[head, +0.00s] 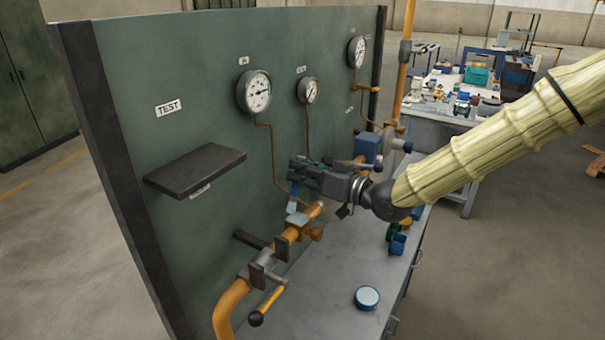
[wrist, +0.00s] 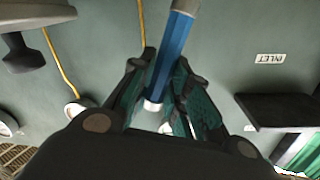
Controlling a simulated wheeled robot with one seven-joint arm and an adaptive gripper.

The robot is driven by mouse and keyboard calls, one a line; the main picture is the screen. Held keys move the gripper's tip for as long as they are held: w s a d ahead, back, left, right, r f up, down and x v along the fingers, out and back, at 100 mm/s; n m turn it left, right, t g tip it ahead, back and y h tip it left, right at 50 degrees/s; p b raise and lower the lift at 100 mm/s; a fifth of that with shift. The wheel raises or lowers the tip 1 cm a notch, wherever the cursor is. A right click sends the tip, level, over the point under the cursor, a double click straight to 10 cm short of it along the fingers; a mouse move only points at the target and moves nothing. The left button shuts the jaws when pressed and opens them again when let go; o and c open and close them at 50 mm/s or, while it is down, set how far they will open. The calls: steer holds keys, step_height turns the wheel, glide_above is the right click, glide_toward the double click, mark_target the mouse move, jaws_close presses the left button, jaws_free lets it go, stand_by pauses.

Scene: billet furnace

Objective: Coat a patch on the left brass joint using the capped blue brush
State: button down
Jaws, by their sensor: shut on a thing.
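My gripper (head: 312,178) is in front of the green panel, above the orange pipe. In the wrist view my gripper (wrist: 165,62) is shut on a blue faceted handle with a silver end, the blue brush (wrist: 177,45). The brush's far end runs out of the top of that view, so I cannot tell whether it is capped. A brass-coloured joint (head: 291,234) sits on the pipe, below and left of my gripper in the head view. A small pale-blue piece shows just above it; I cannot tell if it belongs to the brush.
A dark shelf (head: 195,170) juts from the panel on the left. A yellow-handled lever (head: 270,302) sticks out from the pipe. A round blue-rimmed tin (head: 367,297) and a blue cup (head: 397,244) stand on the bench. Gauges (head: 255,92) hang above.

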steer(key=shift+r+p, duration=1.25)
steer(key=shift+r, duration=1.3)
steer(key=shift+r+p, duration=0.85)
steer(key=shift+r, duration=0.7)
